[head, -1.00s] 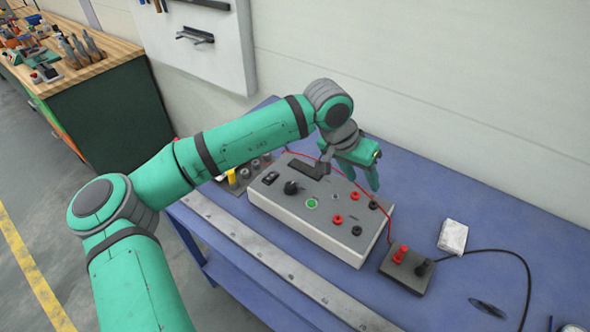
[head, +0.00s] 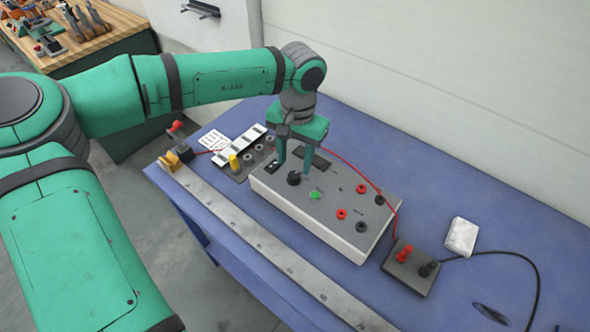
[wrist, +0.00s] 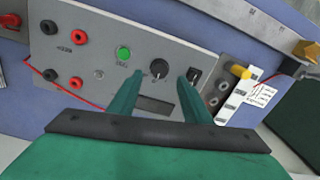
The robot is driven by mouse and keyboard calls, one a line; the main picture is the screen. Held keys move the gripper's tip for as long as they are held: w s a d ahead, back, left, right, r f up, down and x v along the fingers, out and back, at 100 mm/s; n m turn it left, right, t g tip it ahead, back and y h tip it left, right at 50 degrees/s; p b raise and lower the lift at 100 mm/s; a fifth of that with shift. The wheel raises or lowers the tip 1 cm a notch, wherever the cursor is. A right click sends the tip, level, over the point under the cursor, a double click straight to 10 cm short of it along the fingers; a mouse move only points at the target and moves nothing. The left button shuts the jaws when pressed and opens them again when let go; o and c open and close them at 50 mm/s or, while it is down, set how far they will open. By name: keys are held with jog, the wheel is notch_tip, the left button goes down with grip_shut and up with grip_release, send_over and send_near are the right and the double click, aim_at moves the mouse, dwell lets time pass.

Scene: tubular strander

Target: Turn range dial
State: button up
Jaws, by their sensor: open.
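The range dial (head: 294,178) is a black round knob on the sloped grey top of a white instrument box (head: 345,236). It also shows in the wrist view (wrist: 159,68), with a light pointer mark. My gripper (head: 294,168) is open over the box, pointing down. In the wrist view its two green fingers (wrist: 163,76) stand on either side of the dial, with nothing held between them. I cannot tell whether the fingertips touch the dial or panel. A dark display (wrist: 155,106) lies partly behind the fingers, and a black rocker switch (wrist: 194,76) is close to one fingertip.
A green button (head: 315,195) and several red and black sockets share the panel. A red lead (head: 370,178) runs to a small terminal block (head: 411,270). A board with a yellow plug (head: 234,163) stands left of the box. A metal rail (head: 262,245) edges the blue bench.

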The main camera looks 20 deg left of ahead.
aim_at(294, 175)
jog(key=shift+a+f, duration=0.1)
jog(key=shift+f, duration=2.45)
jog(key=c, duration=1)
